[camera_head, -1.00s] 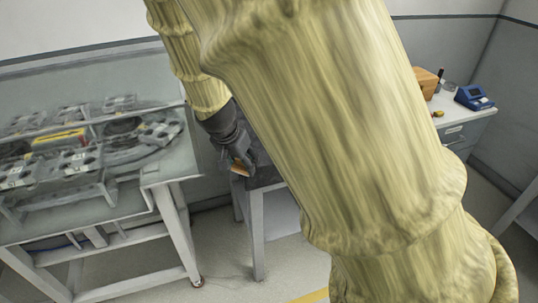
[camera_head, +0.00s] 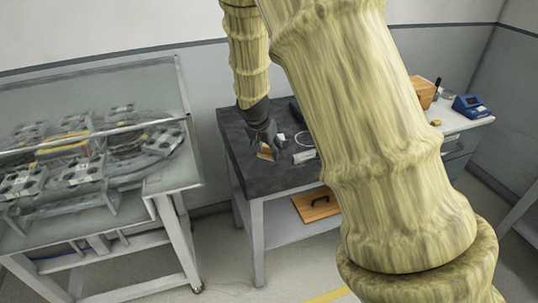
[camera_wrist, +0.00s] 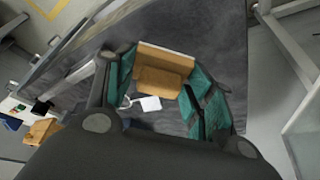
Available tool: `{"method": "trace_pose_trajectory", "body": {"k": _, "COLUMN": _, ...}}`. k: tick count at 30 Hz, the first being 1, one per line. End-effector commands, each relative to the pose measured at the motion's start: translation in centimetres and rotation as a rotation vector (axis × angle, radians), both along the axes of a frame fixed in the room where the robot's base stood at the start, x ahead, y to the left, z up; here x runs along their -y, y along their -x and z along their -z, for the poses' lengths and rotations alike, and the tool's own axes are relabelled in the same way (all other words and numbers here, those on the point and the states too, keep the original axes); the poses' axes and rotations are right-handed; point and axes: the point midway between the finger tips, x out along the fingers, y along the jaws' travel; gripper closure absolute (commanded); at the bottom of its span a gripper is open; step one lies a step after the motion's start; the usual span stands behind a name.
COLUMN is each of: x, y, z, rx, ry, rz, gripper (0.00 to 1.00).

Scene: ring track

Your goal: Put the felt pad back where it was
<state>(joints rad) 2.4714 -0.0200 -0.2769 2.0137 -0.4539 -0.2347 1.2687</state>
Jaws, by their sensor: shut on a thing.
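In the wrist view the pad (camera_wrist: 162,80) sits between the teal-lined fingers of my gripper (camera_wrist: 158,88), with a lighter flat face and a darker face. My gripper is shut on it, pointing down over the dark top of a grey table (camera_head: 232,128). Whether the pad touches the tabletop I cannot tell.
A white block (camera_head: 304,156) and a pale ring (camera_head: 303,137) lie right of my gripper. A glass-covered ring track (camera_head: 75,160) stands left. A blue device (camera_head: 472,106) sits on the right counter.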

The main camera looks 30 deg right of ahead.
Motion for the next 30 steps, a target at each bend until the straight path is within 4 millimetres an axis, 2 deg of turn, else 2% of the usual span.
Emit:
{"method": "trace_pose_trajectory", "body": {"k": 2, "x": 0.5, "y": -0.2, "z": 0.2, "rx": -0.002, "ry": 0.000, "rz": 0.001, "gripper": 0.69}}
{"method": "trace_pose_trajectory", "body": {"k": 10, "x": 0.4, "y": -0.1, "z": 3.1, "rx": -0.002, "ry": 0.000, "rz": 0.000, "gripper": 0.69}}
{"method": "trace_pose_trajectory", "body": {"k": 23, "x": 0.4, "y": -0.2, "z": 3.9, "rx": 0.000, "ry": 0.000, "rz": 0.000, "gripper": 0.69}}
{"method": "trace_pose_trajectory", "body": {"k": 24, "x": 0.4, "y": -0.2, "z": 3.8, "rx": 0.000, "ry": 0.000, "rz": 0.001, "gripper": 0.43}}
{"method": "trace_pose_trajectory", "body": {"k": 27, "x": 0.4, "y": -0.2, "z": 3.8, "rx": 0.000, "ry": 0.000, "rz": 0.000, "gripper": 0.25}}
{"method": "trace_pose_trajectory", "body": {"k": 30, "x": 0.4, "y": -0.2, "z": 3.8, "rx": 0.000, "ry": 0.000, "rz": 0.000, "gripper": 0.25}}
